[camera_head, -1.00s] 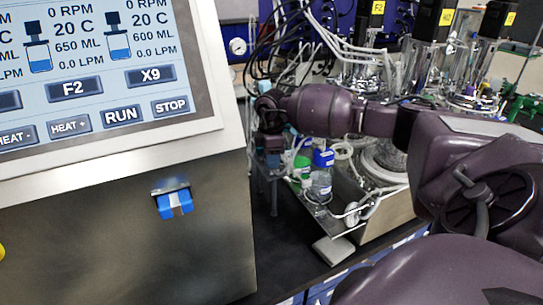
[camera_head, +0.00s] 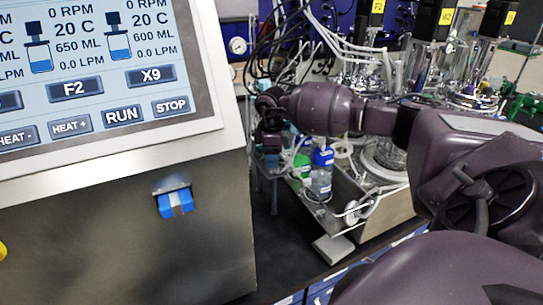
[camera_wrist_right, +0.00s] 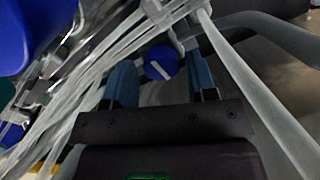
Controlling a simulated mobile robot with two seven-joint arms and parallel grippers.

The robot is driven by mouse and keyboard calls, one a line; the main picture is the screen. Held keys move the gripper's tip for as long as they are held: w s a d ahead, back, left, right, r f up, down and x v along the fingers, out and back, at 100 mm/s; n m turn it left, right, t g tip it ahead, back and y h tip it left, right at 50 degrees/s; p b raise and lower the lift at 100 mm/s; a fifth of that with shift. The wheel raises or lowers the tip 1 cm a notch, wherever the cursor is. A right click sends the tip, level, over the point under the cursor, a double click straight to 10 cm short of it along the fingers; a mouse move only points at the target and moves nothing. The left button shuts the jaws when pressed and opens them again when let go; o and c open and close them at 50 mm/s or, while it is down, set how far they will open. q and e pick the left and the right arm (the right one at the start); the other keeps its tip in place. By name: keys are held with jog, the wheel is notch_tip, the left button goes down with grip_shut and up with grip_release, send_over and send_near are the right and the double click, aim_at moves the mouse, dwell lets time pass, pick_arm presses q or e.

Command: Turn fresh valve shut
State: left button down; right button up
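A round blue valve knob (camera_wrist_right: 161,64) with a white bar across it shows in the right wrist view; I take it for the fresh valve. My right gripper (camera_wrist_right: 160,75) is open, with one blue finger on each side of the knob. Small gaps seem to show between fingers and knob. In the head view my right gripper (camera_head: 268,160) points down beside the bottles, behind the control panel's right edge. The valve cannot be made out there. My left gripper is not in view.
Clear tubes run close to the fingers in the wrist view. A green-capped bottle (camera_head: 301,165) and a blue-capped bottle (camera_head: 322,170) stand by the gripper. The control panel (camera_head: 110,235) fills the left. Glass reactors (camera_head: 425,60) stand behind my arm.

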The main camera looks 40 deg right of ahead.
jog(key=shift+o, duration=0.3)
jog(key=shift+f, duration=0.1)
notch_tip(320, 180, up, 11)
jog(key=b, duration=0.1)
dwell(0.3)
jog(key=shift+f, duration=0.1)
dwell(0.4)
